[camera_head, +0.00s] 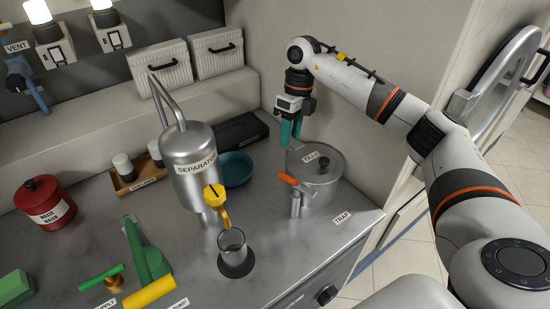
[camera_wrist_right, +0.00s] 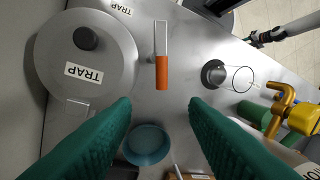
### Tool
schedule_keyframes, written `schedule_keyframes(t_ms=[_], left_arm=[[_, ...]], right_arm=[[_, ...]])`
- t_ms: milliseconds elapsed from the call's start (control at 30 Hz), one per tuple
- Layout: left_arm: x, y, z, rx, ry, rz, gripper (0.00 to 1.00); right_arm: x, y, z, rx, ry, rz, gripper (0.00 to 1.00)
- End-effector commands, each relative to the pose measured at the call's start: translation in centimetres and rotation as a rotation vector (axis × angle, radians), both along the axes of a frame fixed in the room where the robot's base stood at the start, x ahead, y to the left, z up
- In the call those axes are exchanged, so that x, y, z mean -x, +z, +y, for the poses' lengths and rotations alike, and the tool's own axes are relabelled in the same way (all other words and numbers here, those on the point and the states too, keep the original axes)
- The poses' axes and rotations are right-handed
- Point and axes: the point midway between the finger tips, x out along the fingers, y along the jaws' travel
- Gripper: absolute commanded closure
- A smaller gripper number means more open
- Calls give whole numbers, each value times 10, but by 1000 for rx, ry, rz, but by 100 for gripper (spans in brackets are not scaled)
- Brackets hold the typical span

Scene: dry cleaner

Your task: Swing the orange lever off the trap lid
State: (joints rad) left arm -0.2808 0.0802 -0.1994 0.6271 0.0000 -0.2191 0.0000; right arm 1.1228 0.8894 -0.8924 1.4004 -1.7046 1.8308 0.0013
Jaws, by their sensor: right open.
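The trap is a round metal pot (camera_head: 322,190) at the counter's right end; its lid (camera_head: 315,163) has a dark knob and shows from above in the wrist view (camera_wrist_right: 60,62). The lever's orange handle (camera_head: 287,179) is at the pot's left in the head view. In the wrist view the handle (camera_wrist_right: 162,73) and its metal arm (camera_wrist_right: 160,40) lie beside the lid, with a gap between. My right gripper (camera_head: 291,131) is open and empty, above and behind the trap, its teal fingers pointing down. My left gripper is out of view.
The metal separator (camera_head: 195,160), its yellow tap (camera_head: 216,198) and a clear cup (camera_head: 233,246) stand left of the trap. A teal bowl (camera_head: 236,168) and black tray (camera_head: 240,131) are behind. A red canister (camera_head: 45,203) is at far left. Bare counter lies in front of the trap.

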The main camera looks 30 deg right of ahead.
Motion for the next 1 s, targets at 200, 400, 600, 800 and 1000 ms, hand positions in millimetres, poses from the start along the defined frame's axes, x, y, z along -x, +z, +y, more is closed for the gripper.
schedule_keyframes(t_ms=[200,400,600,800,1000], left_arm=[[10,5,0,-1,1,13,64],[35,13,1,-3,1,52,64],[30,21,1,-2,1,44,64],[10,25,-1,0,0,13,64],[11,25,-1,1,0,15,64]], right_arm=[[3,-18,2,3,-1,7,59],[7,-56,10,3,0,6,59],[10,-93,17,1,-1,5,59],[11,-113,20,2,0,1,59],[11,-117,21,2,0,0,59]])
